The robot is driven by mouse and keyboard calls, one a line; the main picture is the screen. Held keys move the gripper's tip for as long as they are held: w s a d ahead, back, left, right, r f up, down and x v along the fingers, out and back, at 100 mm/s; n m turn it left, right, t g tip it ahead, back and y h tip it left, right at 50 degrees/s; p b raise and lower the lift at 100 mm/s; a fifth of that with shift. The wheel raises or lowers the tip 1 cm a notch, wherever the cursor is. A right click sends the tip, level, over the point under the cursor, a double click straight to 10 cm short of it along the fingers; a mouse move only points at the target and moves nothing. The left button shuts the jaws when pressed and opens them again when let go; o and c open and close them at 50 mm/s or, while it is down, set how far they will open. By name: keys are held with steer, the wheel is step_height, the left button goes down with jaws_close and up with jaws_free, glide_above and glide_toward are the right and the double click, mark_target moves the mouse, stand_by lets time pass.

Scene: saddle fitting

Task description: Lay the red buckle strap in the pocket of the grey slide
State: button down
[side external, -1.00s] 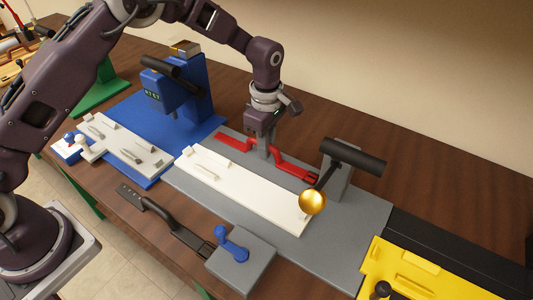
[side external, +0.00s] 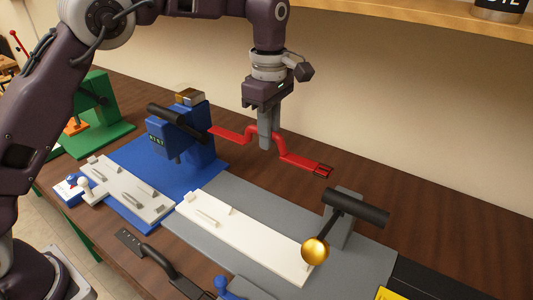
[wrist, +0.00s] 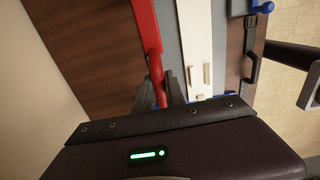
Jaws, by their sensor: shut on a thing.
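The red buckle strap (side external: 305,163) is in the air, with a raised bend in its middle and a dark-framed buckle at its right end. My gripper (side external: 265,143) is shut on the bend, above the back of the grey base. The strap also shows in the wrist view (wrist: 147,25), running up from between the fingers (wrist: 165,92). The light grey slide (side external: 128,190) lies on the blue base at the left, apart from the strap. It bears small raised blocks and handles; its pocket is not clear at this size. A similar white slide (side external: 245,235) lies on the grey base.
The blue press (side external: 180,135) with a black roller stands near the strap's left end. A post with a black cylinder and gold ball (side external: 315,250) stands at the right. A dark strap (side external: 160,258) lies in front. Bare wood (side external: 420,220) shows behind the post.

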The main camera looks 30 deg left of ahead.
steer(key=shift+r, duration=0.45)
steer(key=shift+s+a, duration=0.2)
steer(key=shift+a, duration=0.1)
steer(key=s+a+f+m, duration=0.1)
steer(key=s+a+m, duration=0.45)
steer(key=s, duration=0.65)
steer(key=s+a+m, duration=0.5)
steer(key=s+a, duration=0.1)
steer(key=s, duration=0.5)
steer(key=n, duration=1)
glide_above(125, 185)
step_height(125, 185, down, 16)
steer(key=shift+r, duration=0.25)
